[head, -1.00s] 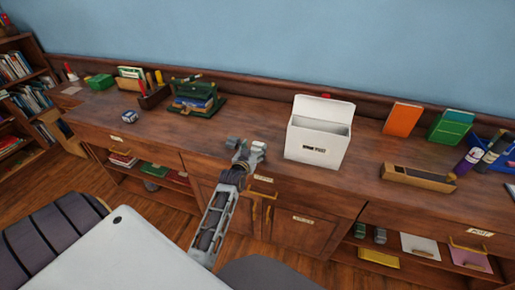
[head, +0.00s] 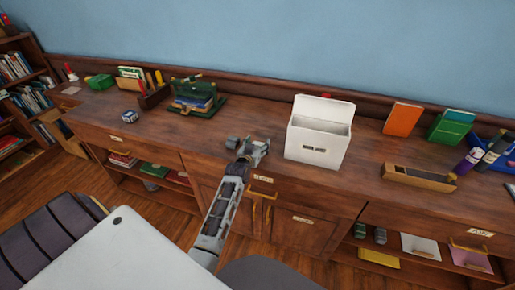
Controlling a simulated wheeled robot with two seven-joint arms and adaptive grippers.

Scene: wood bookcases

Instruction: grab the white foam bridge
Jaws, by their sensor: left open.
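I cannot make out a white foam bridge anywhere in the head view. My left gripper (head: 248,148) is open over the front edge of the long wooden counter, with nothing visible between its fingers. It is just left of a white open-topped box (head: 316,151) with a label on its front, which stands upright on the counter. The inside of the box is mostly hidden by its front wall. My right gripper is not in view.
The wooden counter (head: 280,108) carries a green stand with books (head: 197,98), an orange book (head: 402,118), a green book (head: 452,127) and a narrow wooden tray (head: 418,178). Shelves and cabinet doors lie below. The counter is clear between the green stand and white box.

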